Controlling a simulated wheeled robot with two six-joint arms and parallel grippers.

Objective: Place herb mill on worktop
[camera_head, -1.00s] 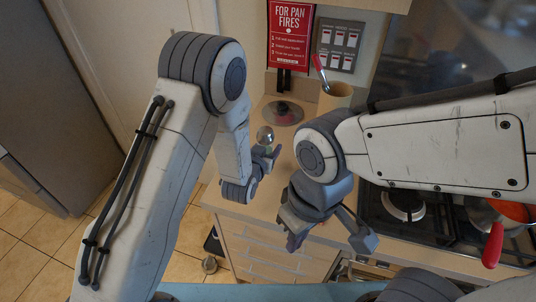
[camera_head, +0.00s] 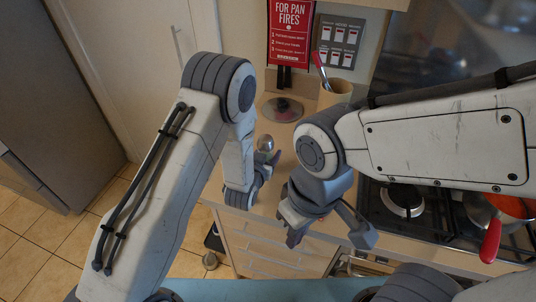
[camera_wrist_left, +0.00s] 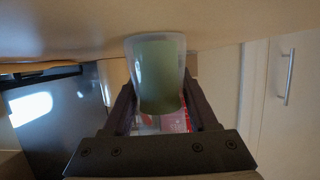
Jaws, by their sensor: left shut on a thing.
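The herb mill shows in the head view as a small rounded silvery top (camera_head: 265,142) above the worktop (camera_head: 262,212). My left gripper (camera_head: 265,162) is shut around it, and its fingers hide the lower part. In the left wrist view the mill (camera_wrist_left: 158,75) is a clear, cup-like body with green contents, between the two dark fingers. Its wide end is close to the worktop surface (camera_wrist_left: 85,25); I cannot tell whether it touches. My right gripper (camera_head: 328,236) is open and empty over the worktop's front edge, to the right of the left one.
A dark round lid (camera_head: 282,109) lies behind the mill. A tan utensil pot (camera_head: 335,92) stands at the back. The hob (camera_head: 403,198) and a pan with a red handle (camera_head: 491,240) are at the right. Red sign and switch panel are on the wall.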

